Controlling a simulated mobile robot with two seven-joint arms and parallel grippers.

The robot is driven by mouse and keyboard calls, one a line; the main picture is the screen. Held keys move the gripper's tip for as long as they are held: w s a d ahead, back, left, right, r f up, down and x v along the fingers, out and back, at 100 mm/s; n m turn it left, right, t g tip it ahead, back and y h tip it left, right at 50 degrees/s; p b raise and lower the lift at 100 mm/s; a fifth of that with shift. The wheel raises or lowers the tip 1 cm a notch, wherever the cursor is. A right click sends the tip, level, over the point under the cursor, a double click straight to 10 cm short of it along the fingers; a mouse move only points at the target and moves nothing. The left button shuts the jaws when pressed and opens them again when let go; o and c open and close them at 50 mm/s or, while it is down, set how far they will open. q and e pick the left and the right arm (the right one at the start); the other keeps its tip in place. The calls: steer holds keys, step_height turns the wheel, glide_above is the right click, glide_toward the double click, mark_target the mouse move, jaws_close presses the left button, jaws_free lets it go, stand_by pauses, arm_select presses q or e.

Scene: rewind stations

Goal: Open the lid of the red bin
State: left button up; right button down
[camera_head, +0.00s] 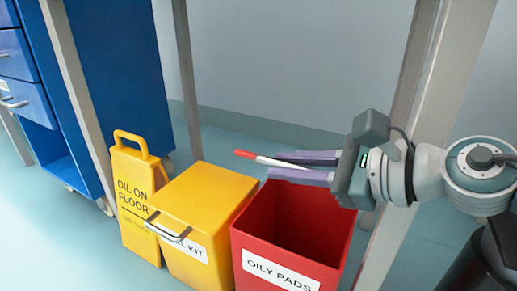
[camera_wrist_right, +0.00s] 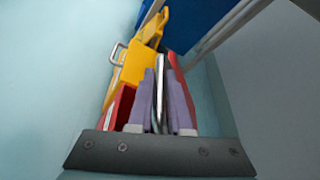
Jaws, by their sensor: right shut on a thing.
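The red bin (camera_head: 285,255), labelled OILY PADS, stands at the lower middle of the head view. Its top is open and I see its dark inside. It also shows in the wrist view (camera_wrist_right: 120,106). My right gripper (camera_head: 303,167) is above the bin's back edge, shut on a thin pale bar with a red end (camera_head: 247,154). In the wrist view a silvery bar (camera_wrist_right: 159,88) shows between the fingers. I cannot tell whether this is the lid with its handle seen edge-on. No lid covers the opening. My left gripper is not in view.
A yellow bin (camera_head: 208,195) with a closed lid and metal handle stands left of the red bin. Blue cabinets are at the back left. Grey posts (camera_head: 187,80) frame the spot.

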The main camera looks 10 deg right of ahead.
steer(key=c, duration=0.8)
jaws_free()
steer(key=shift+c, duration=0.2)
steer(key=v, duration=1)
steer(key=shift+p, duration=0.35)
